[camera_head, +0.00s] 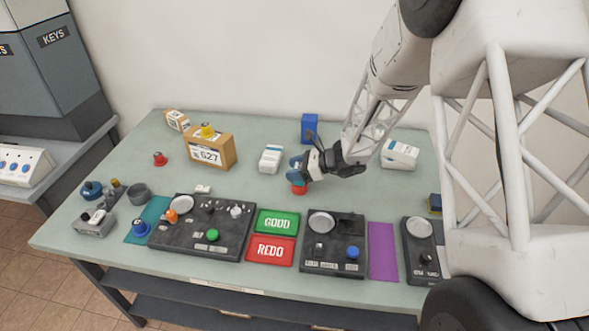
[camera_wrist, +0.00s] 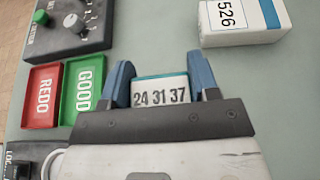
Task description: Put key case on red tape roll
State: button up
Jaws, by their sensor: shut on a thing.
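My gripper (camera_head: 297,165) is over the middle of the table, its blue fingers pointing down. In the wrist view, my gripper (camera_wrist: 161,85) is shut on a white case with a teal edge marked "24 31 37", which looks like the key case (camera_wrist: 160,92). In the head view the case is mostly hidden by the fingers. A red round thing, which looks like the red tape roll (camera_head: 299,188), is on the table right under the fingers. The wrist view does not show it. I cannot tell whether the case touches it.
A white box (camera_head: 270,159) stands left of my gripper, a blue box (camera_head: 309,127) behind it, and another white box (camera_head: 400,154) to the right. The green GOOD tray (camera_head: 277,223), red REDO tray (camera_head: 270,250) and dark control panels (camera_head: 333,263) line the front. A cardboard box (camera_head: 221,148) stands farther left.

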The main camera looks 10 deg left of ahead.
jog(key=shift+f, duration=0.15)
jog(key=o, duration=1)
jog(key=shift+r, duration=0.2)
jog(key=shift+v, duration=6)
